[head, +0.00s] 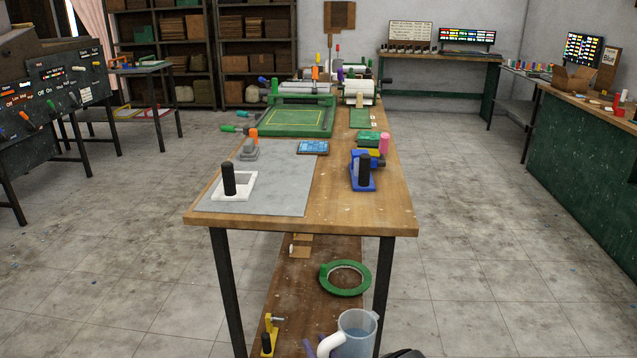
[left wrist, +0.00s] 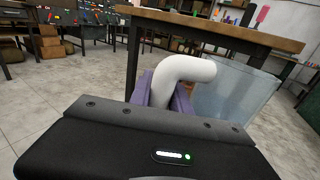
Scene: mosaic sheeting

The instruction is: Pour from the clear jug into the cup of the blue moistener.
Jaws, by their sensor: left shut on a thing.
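The clear jug (head: 356,330) has a white handle (head: 331,344) and holds bluish liquid; it is at the bottom of the head view, in front of the table's near end. It also shows in the left wrist view (left wrist: 235,105), looking roughly upright. My left gripper (head: 316,348) is shut on the handle with its purple fingers; they also show in the wrist view (left wrist: 165,92). The blue moistener (head: 356,181) stands on the table near its right edge, with a black upright cylinder at its front. Its cup is too small to make out.
The wooden table (head: 370,218) has a lower shelf with a green ring (head: 345,291). A grey mat (head: 285,190) carries a white frame with a black knob (head: 229,180). A pink-topped item (head: 384,142) stands behind the moistener. Bare wood lies in front of the moistener.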

